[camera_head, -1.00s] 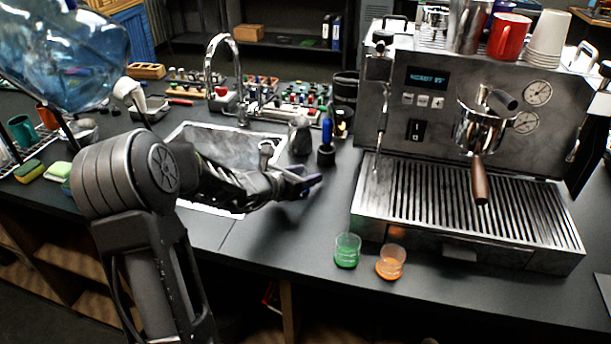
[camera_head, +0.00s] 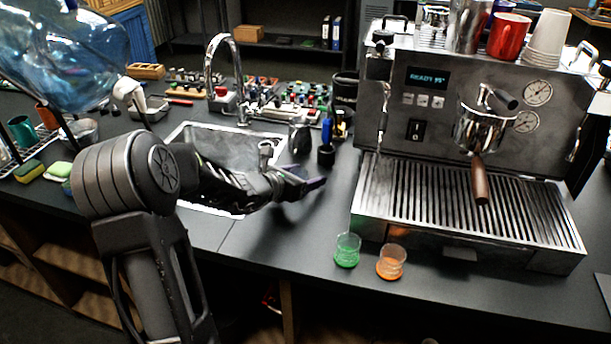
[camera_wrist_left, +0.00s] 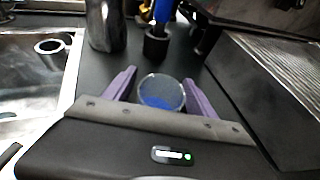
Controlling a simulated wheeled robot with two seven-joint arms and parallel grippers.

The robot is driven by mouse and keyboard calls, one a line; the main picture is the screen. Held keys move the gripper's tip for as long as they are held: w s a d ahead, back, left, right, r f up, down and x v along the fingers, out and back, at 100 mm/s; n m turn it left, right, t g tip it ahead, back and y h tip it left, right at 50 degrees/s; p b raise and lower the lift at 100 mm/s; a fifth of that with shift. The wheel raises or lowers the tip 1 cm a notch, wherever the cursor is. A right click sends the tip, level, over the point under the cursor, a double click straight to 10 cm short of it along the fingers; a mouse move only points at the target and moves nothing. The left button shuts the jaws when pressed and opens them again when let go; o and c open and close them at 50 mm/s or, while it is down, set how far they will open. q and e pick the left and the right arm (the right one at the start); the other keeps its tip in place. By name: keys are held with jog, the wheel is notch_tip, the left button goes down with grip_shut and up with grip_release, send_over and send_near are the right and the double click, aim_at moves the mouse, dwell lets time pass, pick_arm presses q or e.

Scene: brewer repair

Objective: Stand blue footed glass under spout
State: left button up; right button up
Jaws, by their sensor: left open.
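The blue footed glass (camera_wrist_left: 161,92) shows in the left wrist view as a clear round rim with blue inside, between the purple fingers of my left gripper (camera_wrist_left: 153,92). The fingers stand apart on either side of it; I cannot tell whether they touch it. In the head view my left gripper (camera_head: 312,181) is over the counter just right of the sink, and I cannot make out the glass there. The espresso machine (camera_head: 455,115) stands to the right. Its portafilter (camera_head: 477,130) with brown handle hangs above the slatted drip tray (camera_head: 465,205). My right gripper is not in view.
A green glass (camera_head: 347,250) and an orange glass (camera_head: 391,262) stand on the counter before the drip tray. The sink (camera_head: 225,147) is behind my left arm. A metal pitcher (camera_wrist_left: 106,25) and a dark holder (camera_wrist_left: 156,43) stand beyond the gripper.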

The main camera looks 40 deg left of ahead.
pick_arm(q)
jog(key=v, duration=1.1)
jog(key=shift+s+r, duration=0.2)
jog(key=shift+s, duration=0.35)
